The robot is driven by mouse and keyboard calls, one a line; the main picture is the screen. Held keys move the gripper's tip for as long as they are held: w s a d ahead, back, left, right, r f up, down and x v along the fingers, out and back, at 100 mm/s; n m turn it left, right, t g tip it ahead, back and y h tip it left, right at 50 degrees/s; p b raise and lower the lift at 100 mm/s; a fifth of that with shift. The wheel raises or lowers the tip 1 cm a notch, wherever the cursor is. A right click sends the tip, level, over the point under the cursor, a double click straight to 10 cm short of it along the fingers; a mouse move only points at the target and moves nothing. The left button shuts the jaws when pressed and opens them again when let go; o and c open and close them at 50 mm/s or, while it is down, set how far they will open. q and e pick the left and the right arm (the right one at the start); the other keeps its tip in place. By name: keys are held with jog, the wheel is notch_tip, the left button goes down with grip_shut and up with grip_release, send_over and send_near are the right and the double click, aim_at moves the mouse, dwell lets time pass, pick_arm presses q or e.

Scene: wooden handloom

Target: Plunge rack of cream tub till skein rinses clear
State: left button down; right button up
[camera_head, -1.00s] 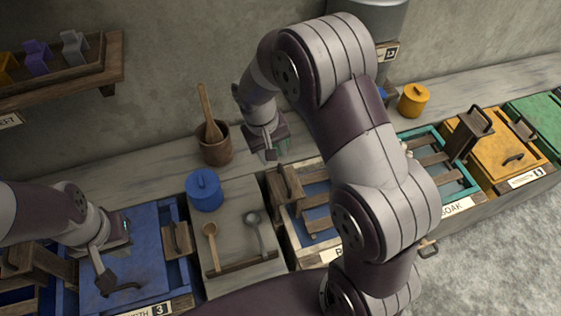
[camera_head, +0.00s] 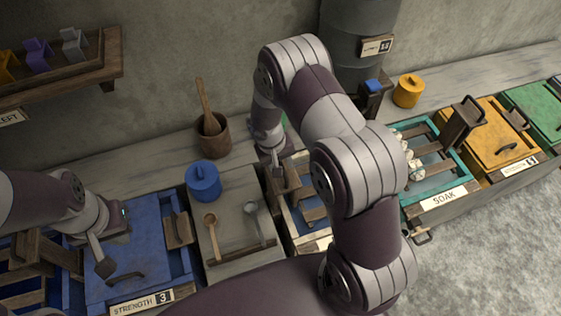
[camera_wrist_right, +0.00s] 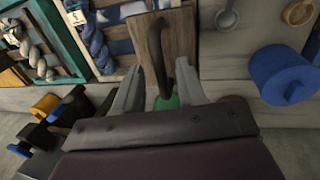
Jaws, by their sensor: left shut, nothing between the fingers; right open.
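The cream tub (camera_head: 299,238) stands right of the grey board, with blue liquid and wooden slats inside; my right arm hides much of it. Its rack has an upright wooden block with a dark handle, which shows in the right wrist view (camera_wrist_right: 166,45). A twisted grey-blue skein (camera_wrist_right: 97,42) hangs at the rack there. My right gripper (camera_wrist_right: 160,92) is open, its fingers on either side of the handle's near end; contact cannot be told. In the head view the right gripper (camera_head: 277,168) is at the block. My left gripper (camera_head: 104,268) is shut and empty above the blue lid.
The blue-lidded tub (camera_head: 130,265) is at left. A blue pot (camera_head: 204,182), ladles (camera_head: 211,235) and a mortar (camera_head: 213,138) stand near the cream tub. The teal soak tub (camera_head: 436,197) with pale skeins is to its right, then a yellow-lidded tub (camera_head: 500,148).

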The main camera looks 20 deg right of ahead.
grip_shut()
jog(key=shift+r+p, duration=0.75)
jog(key=shift+r, duration=0.85)
jog(key=shift+w, duration=0.2)
jog(key=shift+c, duration=0.3)
grip_release()
jog(key=shift+o, duration=0.3)
jog(key=shift+s, duration=0.25)
jog(key=shift+w+r, duration=0.1)
jog(key=shift+r, duration=0.05)
notch_tip(320, 180, up, 12)
jog(key=a+b, duration=0.2)
jog(key=b, duration=0.1)
jog(key=shift+a, duration=0.2)
jog(key=shift+r, duration=0.15)
